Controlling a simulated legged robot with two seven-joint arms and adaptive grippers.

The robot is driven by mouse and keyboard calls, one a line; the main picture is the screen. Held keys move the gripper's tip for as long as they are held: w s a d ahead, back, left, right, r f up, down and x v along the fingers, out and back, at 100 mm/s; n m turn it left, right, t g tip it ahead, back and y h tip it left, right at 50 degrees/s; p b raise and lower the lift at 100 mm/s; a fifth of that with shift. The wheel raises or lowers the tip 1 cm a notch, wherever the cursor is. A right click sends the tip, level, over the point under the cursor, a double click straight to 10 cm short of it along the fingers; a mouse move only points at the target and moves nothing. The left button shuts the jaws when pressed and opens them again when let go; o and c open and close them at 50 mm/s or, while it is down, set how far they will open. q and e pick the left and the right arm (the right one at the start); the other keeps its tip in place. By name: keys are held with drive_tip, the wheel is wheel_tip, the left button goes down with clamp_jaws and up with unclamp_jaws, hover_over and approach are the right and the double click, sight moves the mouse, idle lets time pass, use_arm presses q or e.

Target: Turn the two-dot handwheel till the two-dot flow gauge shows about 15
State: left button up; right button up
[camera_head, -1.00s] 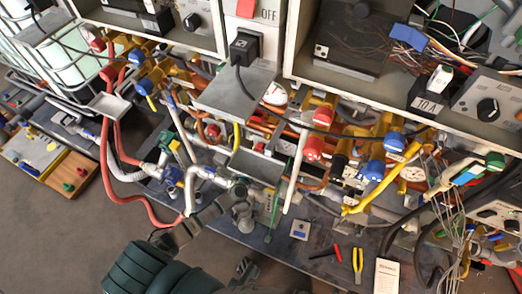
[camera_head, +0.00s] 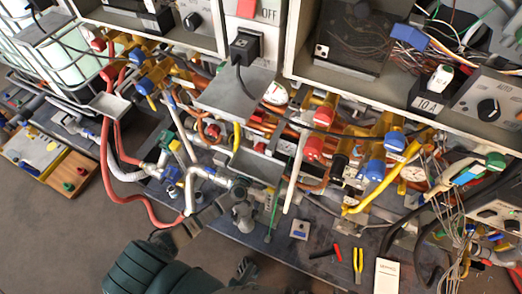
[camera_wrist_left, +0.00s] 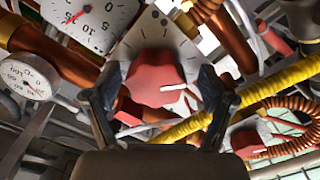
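In the left wrist view a red handwheel (camera_wrist_left: 152,80) with a white pointer sits in front of a pale marked plate (camera_wrist_left: 165,35). My left gripper (camera_wrist_left: 160,76) has its two dark fingers on either side of this wheel, with a gap visible on each side. In the head view my left gripper (camera_head: 242,208) is low among the pipes. My right gripper is not seen.
A second red knob (camera_wrist_left: 247,138) is to the lower right in the wrist view, near a yellow hose (camera_wrist_left: 285,84) and copper coils. In the head view, dense pipes and valves fill the bench. Yellow pliers (camera_head: 358,259) and a paper (camera_head: 388,273) lie at the front.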

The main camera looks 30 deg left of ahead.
use_arm(q)
drive_tip(key=shift+r, duration=0.1)
drive_tip(key=s, duration=1.2)
drive_tip(key=shift+d, duration=0.3)
drive_tip(key=s+m+b, duration=0.5)
drive_tip(key=m, duration=0.5)
drive_tip(key=w, duration=0.5)
drive_tip(key=w+b, duration=0.1)
drive_tip(key=w, duration=0.5)
drive_tip(key=w+b, duration=0.1)
drive_tip(key=w, duration=0.4)
drive_tip(key=shift+w+a+r, duration=0.2)
drive_tip(key=shift+a, duration=0.05)
drive_tip(key=shift+w, duration=0.4)
use_arm(e)
drive_tip(key=w+a+r+t+y, duration=0.2)
drive_tip(key=w+a+r+t, duration=0.1)
drive_tip(key=w+r+t, duration=0.3)
drive_tip(key=w+a+r+t+y, duration=0.1)
drive_tip(key=w+a+r+t, duration=0.2)
drive_tip(key=w+r+t, duration=0.4)
drive_tip(key=shift+w+r+t+y, duration=0.15)
drive_tip(key=shift+w+t+y, duration=0.25)
drive_tip(key=shift+w+t, duration=0.3)
use_arm(q)
drive_tip(key=shift+r, duration=0.1)
drive_tip(key=shift+c, duration=0.3)
use_arm(e)
drive_tip(key=shift+w+a, duration=0.1)
drive_tip(key=shift+w, duration=0.05)
